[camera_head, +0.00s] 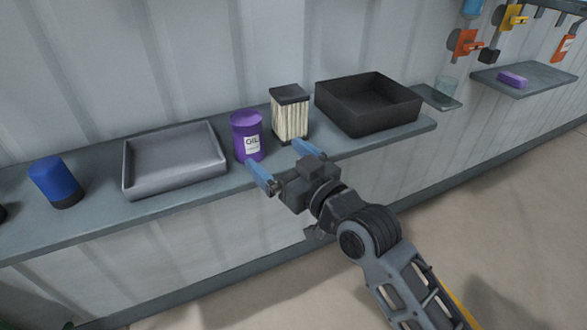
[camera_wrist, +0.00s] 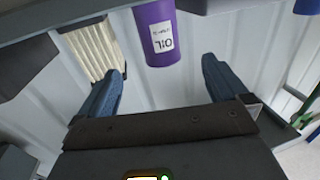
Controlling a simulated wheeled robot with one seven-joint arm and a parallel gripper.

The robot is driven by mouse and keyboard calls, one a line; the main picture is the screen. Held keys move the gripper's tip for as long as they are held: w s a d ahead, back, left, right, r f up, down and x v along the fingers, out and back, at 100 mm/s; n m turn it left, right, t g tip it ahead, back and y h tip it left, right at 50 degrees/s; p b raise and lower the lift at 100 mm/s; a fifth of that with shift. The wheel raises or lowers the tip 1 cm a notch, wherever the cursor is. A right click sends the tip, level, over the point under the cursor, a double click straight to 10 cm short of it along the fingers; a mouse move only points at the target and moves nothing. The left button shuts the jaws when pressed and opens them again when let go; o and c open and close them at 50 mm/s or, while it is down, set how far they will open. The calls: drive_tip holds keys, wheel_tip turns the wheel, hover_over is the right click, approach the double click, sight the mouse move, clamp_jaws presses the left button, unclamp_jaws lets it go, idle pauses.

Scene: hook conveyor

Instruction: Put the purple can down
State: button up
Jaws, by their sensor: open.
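The purple can (camera_head: 246,135), with a white label reading OIL, stands upright on the shelf (camera_head: 95,212) between the grey tray and the pleated filter. It also shows in the wrist view (camera_wrist: 157,30), upside down in the picture, beyond the gap between the fingers. My gripper (camera_head: 281,163) is open and empty, with its blue fingers spread. It is in front of the shelf edge, apart from the can. The left finger in the head view is just in front of and below the can.
On the shelf are a grey tray (camera_head: 176,166), a blue can (camera_head: 57,181), a pleated filter (camera_head: 290,117) and a black bin (camera_head: 368,105). A small ledge (camera_head: 436,97) holds a clear cup. Another ledge holds a purple block (camera_head: 512,80). Coloured items hang from hooks at upper right.

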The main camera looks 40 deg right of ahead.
drive_tip(key=shift+s, duration=0.1)
drive_tip(key=s+a+f+g, duration=0.15)
drive_tip(key=s+f, duration=0.25)
drive_tip(key=s, duration=0.5)
drive_tip(key=s+a+f, duration=0.3)
drive_tip(key=s, duration=0.6)
drive_tip(key=s+a+r+g, duration=0.1)
drive_tip(key=s+a, duration=0.1)
drive_tip(key=s, duration=0.6)
drive_tip(key=s+a+r+n+y, duration=0.1)
drive_tip(key=s+a+r, duration=0.1)
drive_tip(key=s, duration=0.7)
drive_tip(key=shift+g+y, duration=0.3)
drive_tip(key=shift+g, duration=0.05)
drive_tip(key=shift+w, duration=0.1)
